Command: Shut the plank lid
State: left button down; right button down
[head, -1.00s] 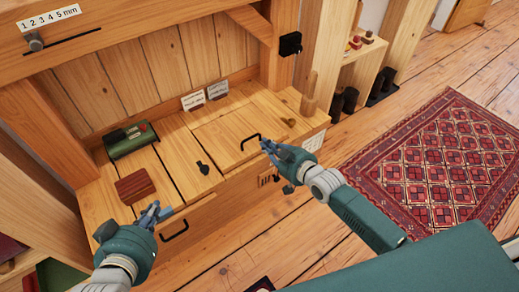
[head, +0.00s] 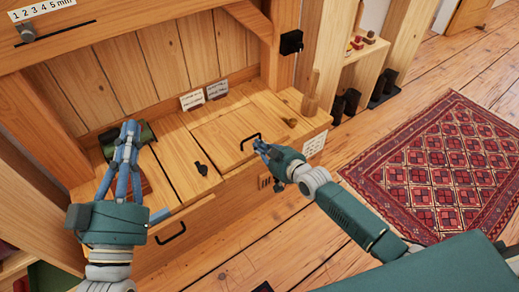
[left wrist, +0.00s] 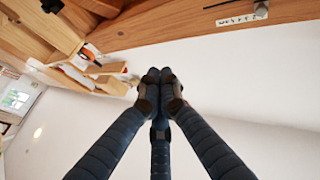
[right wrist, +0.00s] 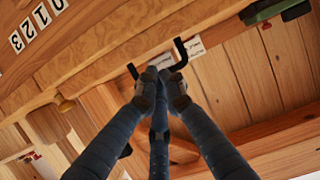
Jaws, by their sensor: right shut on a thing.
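The plank lid (head: 222,128) is a pale wooden panel in the bench top. In the head view it looks about level with the boards around it; I cannot tell whether a small gap remains. Its black bar handle (head: 250,137) is near the front right. My right gripper (head: 262,148) is at this handle. In the right wrist view my right gripper (right wrist: 160,74) is shut on the middle of the black handle (right wrist: 181,52), whose two ends show on either side. My left gripper (head: 130,130) is raised above the bench's left part, empty, its fingertips together in the left wrist view (left wrist: 160,76).
A green object (head: 146,133) and a red-brown block (head: 146,186) are partly hidden behind my left gripper. Two small cards (head: 204,94) stand at the back. A patterned rug (head: 440,170) covers the floor at right.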

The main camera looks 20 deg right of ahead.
pick_arm(q)
jog(key=shift+s+r+t+h, duration=0.2)
jog(key=shift+r, duration=0.3)
jog(key=shift+s+r+t+h, duration=0.2)
jog(key=shift+r, duration=0.3)
pick_arm(e)
jog(key=shift+f, duration=0.35)
